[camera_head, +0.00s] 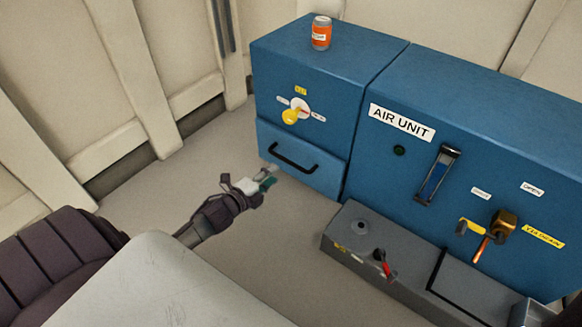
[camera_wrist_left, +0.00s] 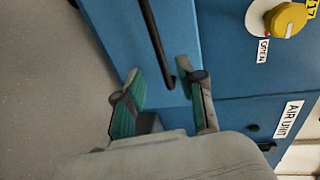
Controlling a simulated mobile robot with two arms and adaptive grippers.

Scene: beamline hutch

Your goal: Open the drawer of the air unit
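My left gripper (camera_head: 268,180) is just in front of the drawer, low and left of the handle's middle. In the left wrist view its green-padded fingers (camera_wrist_left: 158,80) are spread apart, with one end of the handle between and beyond the tips. I cannot tell whether they touch it. My right gripper is not in view.
A yellow knob (camera_head: 291,116) sits on the panel above the drawer. An orange jar (camera_head: 321,33) stands on top of the cabinet. A grey box (camera_head: 345,230) with a red lever lies on the floor to the right. Floor left of the drawer is clear.

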